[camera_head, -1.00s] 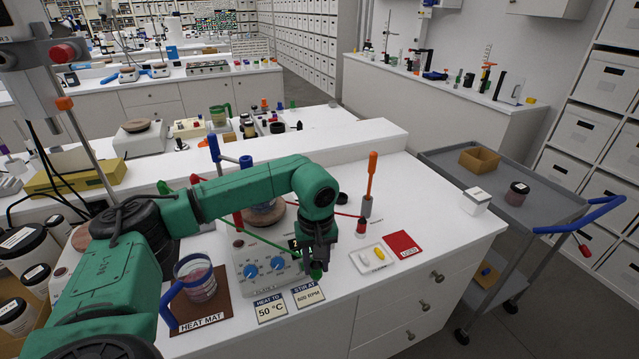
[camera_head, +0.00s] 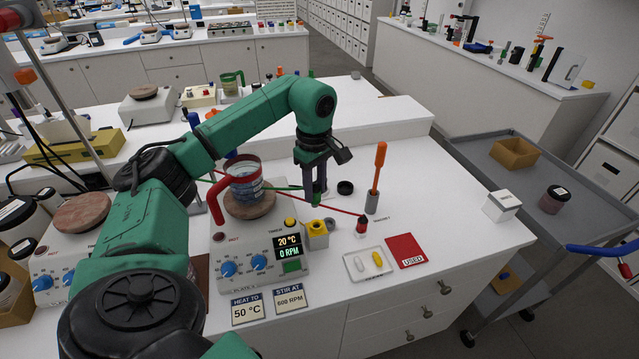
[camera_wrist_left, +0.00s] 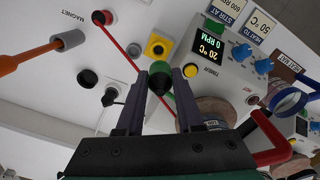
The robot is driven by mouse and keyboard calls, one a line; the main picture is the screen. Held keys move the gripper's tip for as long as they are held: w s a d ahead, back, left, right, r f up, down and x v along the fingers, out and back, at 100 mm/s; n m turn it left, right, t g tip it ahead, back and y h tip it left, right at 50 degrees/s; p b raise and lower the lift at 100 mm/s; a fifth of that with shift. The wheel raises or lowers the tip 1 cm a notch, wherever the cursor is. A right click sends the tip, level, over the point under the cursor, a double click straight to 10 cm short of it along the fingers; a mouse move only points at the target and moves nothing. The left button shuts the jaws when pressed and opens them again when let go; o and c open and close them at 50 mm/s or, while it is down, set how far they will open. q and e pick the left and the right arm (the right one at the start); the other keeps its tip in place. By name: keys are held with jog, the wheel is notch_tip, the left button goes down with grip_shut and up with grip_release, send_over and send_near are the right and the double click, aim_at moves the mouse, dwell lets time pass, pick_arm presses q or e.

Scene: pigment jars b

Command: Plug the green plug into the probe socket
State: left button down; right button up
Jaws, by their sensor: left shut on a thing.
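My left gripper (camera_head: 317,192) is shut on the green plug (camera_head: 316,199), to the right of the hotplate's round top. In the left wrist view, the green plug (camera_wrist_left: 160,78) sits between the fingertips, its dark end showing. A yellow block (camera_head: 317,236) with a dark round opening stands at the hotplate's right side, nearer the front than the plug. It shows ahead of the fingertips in the left wrist view (camera_wrist_left: 157,46). The plug is apart from this block. I see no readable probe socket label. My right gripper is not in view.
A red-handled beaker (camera_head: 245,178) stands on the hotplate (camera_head: 228,250). A red plug (camera_head: 361,228) with its cable, an orange-handled tool (camera_head: 378,170) and a small white tray (camera_head: 361,272) are to the right. A dark round piece (camera_head: 345,187) lies behind.

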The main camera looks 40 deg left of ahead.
aim_at(317, 205)
pick_arm(q)
jog(key=shift+s+r, duration=0.2)
jog(key=shift+s, duration=0.2)
jog(key=shift+d, duration=0.1)
jog(key=f+b, duration=0.1)
jog(key=f, duration=0.1)
jog(key=w+f+b, duration=0.1)
jog(key=f, duration=0.1)
jog(key=shift+w+f+b, duration=0.2)
jog(key=shift+f+b, duration=0.15)
jog(key=shift+f, duration=0.05)
jog(key=shift+s+f+b, duration=0.25)
jog(key=shift+f+b, duration=0.2)
jog(key=shift+f, duration=0.3)
jog(key=shift+w, duration=0.15)
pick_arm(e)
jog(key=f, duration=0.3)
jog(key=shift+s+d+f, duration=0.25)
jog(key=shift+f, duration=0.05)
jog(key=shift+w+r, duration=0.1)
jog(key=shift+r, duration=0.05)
pick_arm(q)
jog(key=shift+p, duration=0.4)
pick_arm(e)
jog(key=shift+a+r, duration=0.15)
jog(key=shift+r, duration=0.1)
